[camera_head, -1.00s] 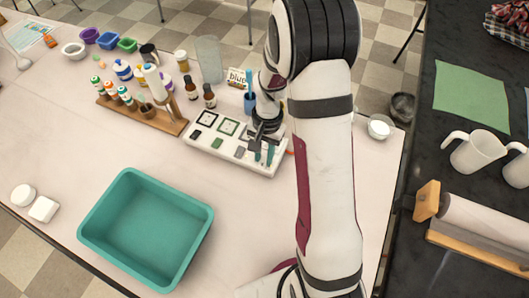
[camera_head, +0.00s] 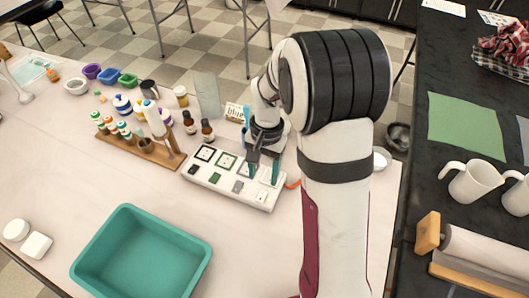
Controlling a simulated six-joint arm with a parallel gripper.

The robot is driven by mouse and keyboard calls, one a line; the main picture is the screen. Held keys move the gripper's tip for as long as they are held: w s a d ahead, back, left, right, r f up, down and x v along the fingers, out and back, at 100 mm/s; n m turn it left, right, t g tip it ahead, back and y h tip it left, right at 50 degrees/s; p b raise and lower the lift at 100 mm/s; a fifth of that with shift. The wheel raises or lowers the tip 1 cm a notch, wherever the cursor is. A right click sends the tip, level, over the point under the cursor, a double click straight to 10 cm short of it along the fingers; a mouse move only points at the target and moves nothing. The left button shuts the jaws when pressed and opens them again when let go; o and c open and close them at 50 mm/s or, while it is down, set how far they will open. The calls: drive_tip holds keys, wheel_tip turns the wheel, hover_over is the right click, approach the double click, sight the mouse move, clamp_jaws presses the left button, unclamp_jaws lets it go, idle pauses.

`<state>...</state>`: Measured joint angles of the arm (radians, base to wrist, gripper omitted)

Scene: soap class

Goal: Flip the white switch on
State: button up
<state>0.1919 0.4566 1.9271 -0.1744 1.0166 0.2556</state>
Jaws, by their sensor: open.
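A white switch panel (camera_head: 221,193) lies on the table, with framed squares in its back row and small switches in its front row. The front row shows a dark switch (camera_head: 192,170), a green switch (camera_head: 214,177), a grey switch (camera_head: 238,187) and a white switch (camera_head: 261,196) at the right end. My gripper (camera_head: 263,174) points down over the right part of the panel, just behind the white switch. Its teal-tipped fingers are apart with nothing visible between them. Whether a fingertip touches the panel, and the white switch's position, are too small to tell.
A teal tub (camera_head: 143,255) stands in front of the panel. A wooden rack (camera_head: 140,148) with bottles is left of it.

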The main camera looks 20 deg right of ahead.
wheel_tip(320, 180, up, 8)
drive_tip(key=shift+w+d+r, duration=0.25)
drive_tip(key=shift+w+d, duration=0.1)
drive_tip(key=shift+d, duration=0.05)
drive_tip(key=s+a+r+n, duration=0.1)
drive_tip(key=s+a, duration=0.3)
drive_tip(key=s, duration=0.7)
drive_tip(key=s+a+r+n+t, duration=0.1)
drive_tip(key=s+a, duration=0.4)
drive_tip(key=s, duration=0.6)
drive_tip(key=shift+s+a+r+n+y, duration=0.15)
drive_tip(key=shift+s+n+y, duration=0.15)
drive_tip(key=shift+n, duration=0.4)
drive_tip(key=shift+w, duration=0.1)
idle(0.4)
